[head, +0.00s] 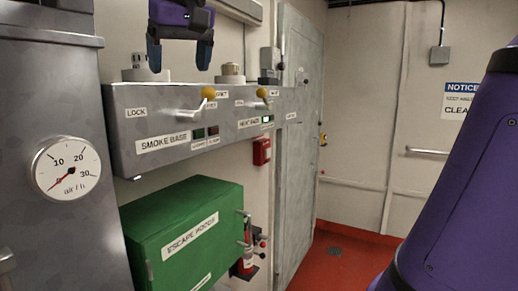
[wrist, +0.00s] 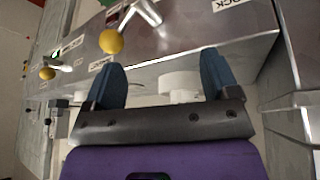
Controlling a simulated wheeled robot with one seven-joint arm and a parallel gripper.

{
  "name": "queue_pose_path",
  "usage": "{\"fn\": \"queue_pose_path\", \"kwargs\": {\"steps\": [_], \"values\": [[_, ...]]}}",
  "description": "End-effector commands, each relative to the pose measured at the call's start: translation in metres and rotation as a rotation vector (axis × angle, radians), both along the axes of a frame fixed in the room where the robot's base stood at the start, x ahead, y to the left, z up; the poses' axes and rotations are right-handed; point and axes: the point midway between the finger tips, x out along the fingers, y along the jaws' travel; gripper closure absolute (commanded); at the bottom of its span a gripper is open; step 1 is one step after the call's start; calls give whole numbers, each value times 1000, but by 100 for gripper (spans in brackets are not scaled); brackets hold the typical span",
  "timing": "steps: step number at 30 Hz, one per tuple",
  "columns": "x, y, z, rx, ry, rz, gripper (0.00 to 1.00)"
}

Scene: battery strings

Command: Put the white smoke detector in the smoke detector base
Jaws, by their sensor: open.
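The white smoke detector (head: 139,61), with dark slots in its side, stands upright on the round white smoke detector base (head: 147,76) on top of the grey console, above the SMOKE BASE label. I cannot tell whether it is locked in. My gripper (head: 179,62) is open and empty, fingers pointing down, above the console. One finger overlaps the detector's right edge in the head view. In the wrist view, white round parts (wrist: 181,83) show between the open fingers of my gripper (wrist: 162,62), partly hidden; which part is which is unclear.
The grey console (head: 120,110) carries two levers with yellow knobs, (head: 208,92) and (head: 262,92). A beige detector (head: 231,69) stands on a second base to the right. A green cabinet (head: 185,235) is below. A gauge column (head: 45,110) stands left.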

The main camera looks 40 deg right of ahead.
Motion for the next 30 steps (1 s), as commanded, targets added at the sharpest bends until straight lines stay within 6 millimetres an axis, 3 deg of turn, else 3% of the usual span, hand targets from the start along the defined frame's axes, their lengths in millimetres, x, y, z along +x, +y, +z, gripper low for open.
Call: {"fn": "queue_pose_path", "kwargs": {"steps": [5, 12, 16, 21, 30], "values": [[-44, -18, -64, 6, -7, 15, 19], [-110, -42, -171, 40, -24, 40, 19], [-135, -48, -215, 59, -33, 48, 19], [-150, -51, -242, 70, -37, 54, 19], [-151, -51, -244, 71, -37, 54, 19]]}}
